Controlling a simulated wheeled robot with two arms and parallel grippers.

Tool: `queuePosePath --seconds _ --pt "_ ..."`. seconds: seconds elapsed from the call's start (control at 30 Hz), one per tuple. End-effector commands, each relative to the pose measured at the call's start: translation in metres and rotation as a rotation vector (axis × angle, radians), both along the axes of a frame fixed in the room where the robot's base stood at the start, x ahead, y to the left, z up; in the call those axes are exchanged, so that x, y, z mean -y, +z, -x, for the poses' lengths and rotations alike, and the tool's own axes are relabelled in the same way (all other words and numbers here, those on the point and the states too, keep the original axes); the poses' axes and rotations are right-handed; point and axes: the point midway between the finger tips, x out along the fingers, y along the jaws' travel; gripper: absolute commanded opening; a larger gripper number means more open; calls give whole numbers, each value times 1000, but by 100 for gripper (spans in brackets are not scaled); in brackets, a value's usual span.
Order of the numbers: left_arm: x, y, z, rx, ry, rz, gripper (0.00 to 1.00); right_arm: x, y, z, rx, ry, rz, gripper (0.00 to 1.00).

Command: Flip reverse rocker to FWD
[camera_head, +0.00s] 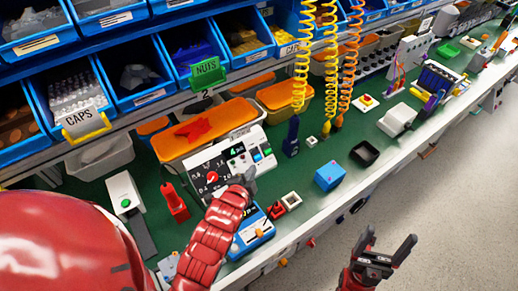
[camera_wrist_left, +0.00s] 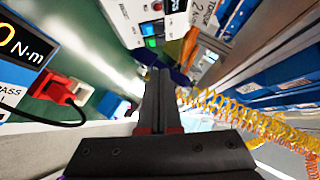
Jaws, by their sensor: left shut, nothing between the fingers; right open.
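The white control panel (camera_head: 226,163) stands on the green bench, with a dark dial face and a red knob on its left part. A green rocker (camera_head: 257,156) and a blue one (camera_head: 267,152) sit on its right part. My left gripper (camera_head: 246,178) is shut and empty, just in front of the panel's lower right. My right gripper (camera_head: 391,248) is open and empty, over the floor beyond the bench edge.
A blue device with a display (camera_head: 250,232) stands below my left gripper. Red and white small blocks (camera_head: 291,198) and a blue box (camera_head: 329,176) are to the right. Coiled yellow hoses (camera_head: 301,60) hang behind.

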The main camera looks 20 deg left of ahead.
Motion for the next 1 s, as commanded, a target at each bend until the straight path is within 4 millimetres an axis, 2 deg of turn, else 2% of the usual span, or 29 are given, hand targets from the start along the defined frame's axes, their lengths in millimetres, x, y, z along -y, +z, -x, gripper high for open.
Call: queuePosePath --seconds 0.2,0.33,0.7,0.83,0.9,1.0 --pt "0 -1 -1 1 0 1 0 0 -2 0 0 0 0 80" --pt "0 -7 -7 4 1 2 0 0 -14 0 0 0 0 80" --pt "0 -30 -48 9 0 2 0 0 -82 0 0 0 0 80" --pt "0 -40 -71 7 -1 3 0 0 -103 0 0 0 0 80" --pt "0 -34 -81 1 0 4 0 0 -85 0 0 0 0 80" --pt "-2 -41 -94 0 1 2 0 0 -80 0 0 0 0 80"
